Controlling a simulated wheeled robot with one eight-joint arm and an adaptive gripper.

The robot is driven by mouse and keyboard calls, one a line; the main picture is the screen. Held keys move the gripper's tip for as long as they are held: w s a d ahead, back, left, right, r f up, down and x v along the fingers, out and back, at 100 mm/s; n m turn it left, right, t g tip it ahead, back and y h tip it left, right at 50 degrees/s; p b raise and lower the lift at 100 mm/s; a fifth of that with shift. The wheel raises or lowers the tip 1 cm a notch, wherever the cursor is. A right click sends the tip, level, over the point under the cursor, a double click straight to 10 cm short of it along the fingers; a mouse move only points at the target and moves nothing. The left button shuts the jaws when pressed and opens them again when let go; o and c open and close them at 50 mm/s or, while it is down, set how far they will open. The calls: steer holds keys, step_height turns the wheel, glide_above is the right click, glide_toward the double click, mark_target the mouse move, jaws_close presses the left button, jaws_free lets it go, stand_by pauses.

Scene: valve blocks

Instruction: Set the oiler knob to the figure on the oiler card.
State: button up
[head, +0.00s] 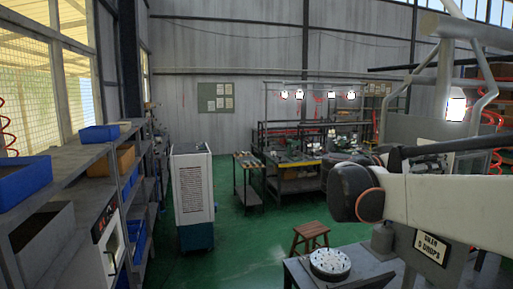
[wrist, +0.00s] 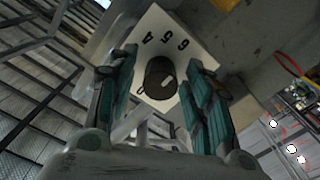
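The black round oiler knob (wrist: 160,78) sits on a white dial plate (wrist: 148,28) in the wrist view. The plate carries black figures along its upper part; 4, 5 and 6 seem to show, tilted. A pale mark lies on the knob's right side; which figure it points at I cannot tell. My gripper (wrist: 158,72) is open, one teal finger on each side of the knob, with a gap at the left and a narrower one at the right. The oiler card (head: 431,249) hangs at lower right in the head view; its lower line seems to end in DROPS, its figure too small to read surely.
A round white-topped part (head: 330,262) stands on a grey bench at lower right. A wooden stool (head: 310,234) stands behind it. Shelves with blue bins (head: 99,134) line the left, and a white cabinet (head: 193,190) stands beside them. Green floor between is clear.

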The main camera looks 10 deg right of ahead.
steer(key=shift+w, duration=0.1)
steer(key=c, duration=0.8)
steer(key=shift+n, duration=0.3)
steer(key=shift+n+b, duration=0.45)
steer(key=shift+n, duration=0.45)
steer(key=shift+s+a+r+n+b, duration=0.1)
steer(key=shift+s+n+b, duration=0.1)
steer(key=shift+n, duration=0.65)
steer(key=shift+s+n+b, duration=0.1)
steer(key=shift+n+b, duration=0.05)
steer(key=shift+n, duration=0.7)
steer(key=shift+w, duration=0.1)
